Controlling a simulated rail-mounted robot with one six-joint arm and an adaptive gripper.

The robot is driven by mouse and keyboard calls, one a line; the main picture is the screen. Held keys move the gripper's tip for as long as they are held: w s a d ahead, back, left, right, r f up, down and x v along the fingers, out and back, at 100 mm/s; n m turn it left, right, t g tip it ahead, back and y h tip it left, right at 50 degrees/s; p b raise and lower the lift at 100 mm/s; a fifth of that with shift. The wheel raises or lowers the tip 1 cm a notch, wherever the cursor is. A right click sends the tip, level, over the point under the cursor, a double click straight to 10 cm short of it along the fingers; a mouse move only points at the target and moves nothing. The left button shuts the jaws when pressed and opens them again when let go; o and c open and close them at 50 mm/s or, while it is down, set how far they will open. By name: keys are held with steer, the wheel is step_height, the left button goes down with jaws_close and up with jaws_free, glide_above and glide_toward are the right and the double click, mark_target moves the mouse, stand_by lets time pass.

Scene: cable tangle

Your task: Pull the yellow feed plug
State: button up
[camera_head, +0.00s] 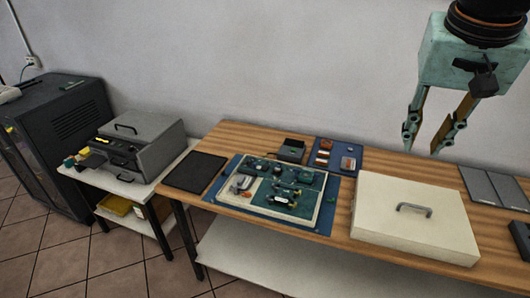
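A small yellow piece (84,151) shows at the left edge of the grey case (140,145) on the white side table; it may be the yellow feed plug, but it is too small to be sure. Small red and green pieces (70,163) are close beside it. No cable can be made out on the yellow piece. My gripper (422,150) hangs at the upper right, above the back of the wooden table and far from the grey case. Its two fingers point down and stand apart with nothing between them.
The wooden table holds a black pad (195,172), a board with several parts (276,191), a blue tray (347,149) and a cream lidded box (413,218). A black cabinet (65,130) stands left of the side table (129,188). A yellow bin (117,206) sits below.

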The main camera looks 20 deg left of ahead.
steer(key=w+a+f+p, duration=0.2)
steer(key=w+a+p, duration=0.1)
steer(key=w+a, duration=0.85)
steer(key=p, duration=0.8)
glide_above(264, 155)
steer(key=s, duration=0.5)
step_height(264, 155, down, 25)
steer(key=shift+s+d+f+t+y, duration=0.1)
steer(key=shift+d+f+t+y, duration=0.1)
steer(key=shift+t+y, duration=0.1)
steer(key=shift+x, duration=6.9)
steer(key=shift+a, duration=0.1)
